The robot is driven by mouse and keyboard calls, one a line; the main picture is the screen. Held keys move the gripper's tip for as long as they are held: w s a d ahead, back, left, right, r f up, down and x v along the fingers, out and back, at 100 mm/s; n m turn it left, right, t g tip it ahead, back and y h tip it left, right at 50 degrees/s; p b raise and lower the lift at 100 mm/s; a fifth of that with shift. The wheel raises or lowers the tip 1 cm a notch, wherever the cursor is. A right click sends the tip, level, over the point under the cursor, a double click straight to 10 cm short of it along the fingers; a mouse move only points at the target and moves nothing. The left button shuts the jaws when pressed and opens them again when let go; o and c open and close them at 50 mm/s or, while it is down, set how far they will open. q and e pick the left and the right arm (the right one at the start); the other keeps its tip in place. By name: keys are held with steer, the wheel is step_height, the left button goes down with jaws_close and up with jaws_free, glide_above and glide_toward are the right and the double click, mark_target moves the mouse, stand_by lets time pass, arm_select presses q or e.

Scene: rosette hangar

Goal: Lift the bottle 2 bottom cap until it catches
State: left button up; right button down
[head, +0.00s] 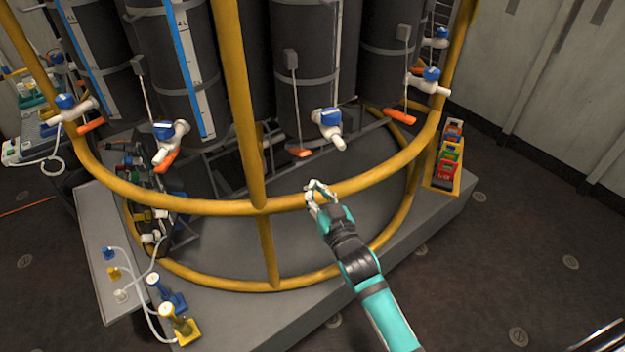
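Tall dark grey bottles stand in a ring behind a round yellow rail. No bottle number is legible, so I cannot tell which is bottle 2. Near the bottoms are white valves with blue tops, one at centre (328,122) and one at left (168,134). Orange handles hang on thin rods, including one at centre (301,152), one at left (166,162) and one at right (399,116). The bottom caps are not clearly made out. My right gripper (319,190) is at the front of the rail, below the centre valve and apart from it. Its finger gap is unclear. My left gripper is out of view.
The yellow rail (385,168) and its upright post (240,95) stand before the bottles. A yellow rack (447,176) with coloured items is at right. Blue and yellow fittings with white hoses (180,322) sit on the grey platform at lower left. Floor at right is clear.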

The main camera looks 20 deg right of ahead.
steer(key=s+p, duration=0.1)
steer(key=s, duration=0.3)
steer(key=shift+s+d+p, duration=0.2)
steer(key=shift+s+p, duration=0.05)
steer(key=shift+p, duration=0.1)
stand_by(0.3)
steer(key=s+f+g, duration=0.3)
steer(key=s+f, duration=0.1)
steer(key=f, duration=0.6)
steer(key=s+f+g, duration=0.2)
steer(key=s+f, duration=0.2)
steer(key=f, duration=0.6)
steer(key=s+f+g, duration=0.3)
steer(key=s+f, duration=0.1)
steer(key=f, duration=0.7)
steer(key=s+d+f+g, duration=0.2)
steer(key=s+f, duration=0.4)
steer(key=s, duration=0.5)
steer(key=s+d+f+n+g+h, duration=0.1)
steer(key=s+f+g, duration=0.3)
steer(key=s, duration=0.7)
steer(key=s+d+f+g, duration=0.3)
steer(key=s+f, duration=0.6)
steer(key=s, duration=0.2)
steer(key=shift+s+h, duration=0.3)
steer(key=shift+s, duration=0.05)
steer(key=c, duration=2.1)
jaws_free()
steer(key=shift+a, duration=0.1)
